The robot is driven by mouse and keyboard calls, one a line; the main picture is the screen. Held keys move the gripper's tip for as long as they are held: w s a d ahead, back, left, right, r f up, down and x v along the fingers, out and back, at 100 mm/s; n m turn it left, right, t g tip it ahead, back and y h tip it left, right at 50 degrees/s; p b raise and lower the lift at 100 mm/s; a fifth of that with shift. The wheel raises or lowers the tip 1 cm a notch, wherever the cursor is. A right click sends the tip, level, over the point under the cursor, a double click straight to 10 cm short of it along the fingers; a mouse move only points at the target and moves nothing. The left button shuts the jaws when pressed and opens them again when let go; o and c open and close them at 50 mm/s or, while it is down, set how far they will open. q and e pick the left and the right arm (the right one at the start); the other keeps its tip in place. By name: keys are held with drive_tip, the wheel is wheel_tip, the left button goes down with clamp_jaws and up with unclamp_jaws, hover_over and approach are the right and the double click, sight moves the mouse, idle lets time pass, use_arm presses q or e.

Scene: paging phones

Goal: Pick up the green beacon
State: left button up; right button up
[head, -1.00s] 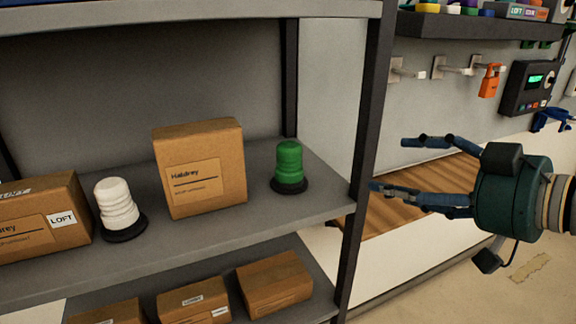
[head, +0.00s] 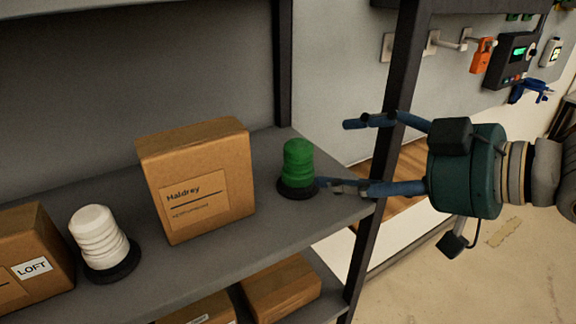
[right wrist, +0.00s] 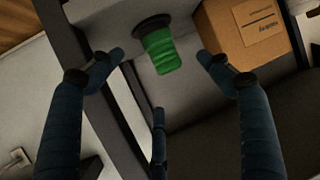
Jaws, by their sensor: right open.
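The green beacon (head: 298,164) stands upright on its black base near the right end of the grey shelf. In the right wrist view the green beacon (right wrist: 162,54) appears upside down, between and beyond the two fingers. My right gripper (head: 338,154) is open and empty, to the right of the beacon. Its lower fingertip shows close to the beacon's base in the head view; I cannot tell whether it touches. The right gripper also shows in the right wrist view (right wrist: 160,58) with fingers spread. My left gripper is not in view.
A cardboard box (head: 205,190) stands left of the beacon. A white beacon (head: 98,240) and a LOFT box (head: 30,262) are farther left. A dark shelf post (head: 385,140) stands close by the right gripper. More boxes (head: 282,290) sit on the shelf below.

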sight(312, 158)
drive_tip(key=x, duration=0.3)
drive_tip(key=shift+w+a+f+p, duration=0.1)
drive_tip(key=shift+w+a+p, duration=0.15)
drive_tip(key=shift+p, duration=0.15)
drive_tip(key=p+x, duration=0.1)
drive_tip(key=x, duration=0.3)
drive_tip(key=shift+w+p, duration=0.3)
drive_tip(key=shift+p, duration=0.1)
drive_tip(key=shift+w+a+f, duration=0.2)
drive_tip(key=shift+w+a, duration=0.05)
drive_tip(key=shift+a, duration=0.1)
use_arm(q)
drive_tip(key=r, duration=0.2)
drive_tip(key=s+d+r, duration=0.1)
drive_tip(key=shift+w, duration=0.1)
use_arm(e)
drive_tip(key=shift+c, duration=0.5)
drive_tip(key=shift+d, duration=0.1)
drive_tip(key=c, duration=1.3)
drive_tip(key=shift+r, duration=0.1)
drive_tip(key=c, duration=0.3)
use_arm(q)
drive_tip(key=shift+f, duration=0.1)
